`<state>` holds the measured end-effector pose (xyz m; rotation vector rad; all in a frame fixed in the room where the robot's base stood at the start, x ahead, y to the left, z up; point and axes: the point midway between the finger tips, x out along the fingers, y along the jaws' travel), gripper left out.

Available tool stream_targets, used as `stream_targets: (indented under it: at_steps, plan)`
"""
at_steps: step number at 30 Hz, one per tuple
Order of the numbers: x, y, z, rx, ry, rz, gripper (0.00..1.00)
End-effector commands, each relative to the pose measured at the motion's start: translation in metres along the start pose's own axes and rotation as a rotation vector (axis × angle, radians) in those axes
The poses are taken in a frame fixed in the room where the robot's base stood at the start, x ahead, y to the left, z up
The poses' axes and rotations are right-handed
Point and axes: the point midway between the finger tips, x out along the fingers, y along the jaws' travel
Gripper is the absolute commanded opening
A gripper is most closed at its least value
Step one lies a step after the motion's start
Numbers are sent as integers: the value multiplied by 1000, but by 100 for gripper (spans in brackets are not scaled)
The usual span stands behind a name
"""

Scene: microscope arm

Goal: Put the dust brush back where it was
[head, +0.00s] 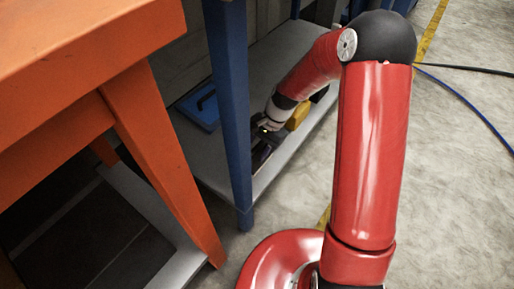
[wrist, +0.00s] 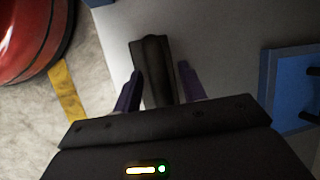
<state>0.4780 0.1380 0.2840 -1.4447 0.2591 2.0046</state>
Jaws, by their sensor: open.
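A long dark thing, likely the dust brush (wrist: 153,62), lies on the grey shelf in the wrist view. My gripper (wrist: 160,71) is open, with one purplish finger on each side of it. There seems to be a small gap at each finger; I cannot tell whether either touches. The near end of the dark thing is hidden by my gripper's body. In the head view my gripper (head: 266,130) is low over the shelf, with dark shapes just below it, too small to tell apart.
The grey shelf (head: 285,50) sits behind a blue post (head: 230,110). A blue case (head: 203,108) lies left of my gripper and shows in the wrist view (wrist: 288,85). A yellow thing (head: 298,115) stands close by on the right. An orange table (head: 70,60) is at left.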

Motion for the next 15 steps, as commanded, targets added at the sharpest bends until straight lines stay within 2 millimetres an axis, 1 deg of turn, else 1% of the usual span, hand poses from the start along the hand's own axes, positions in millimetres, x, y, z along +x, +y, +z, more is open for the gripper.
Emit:
stream_targets:
  at_steps: [5,7,11,15]
  plan:
    - [-6,-1,1,0,1,-1,41]
    - [-15,-1,1,0,3,-2,41]
    - [-41,-1,1,0,5,-2,41]
    - [-72,-1,1,0,4,-2,41]
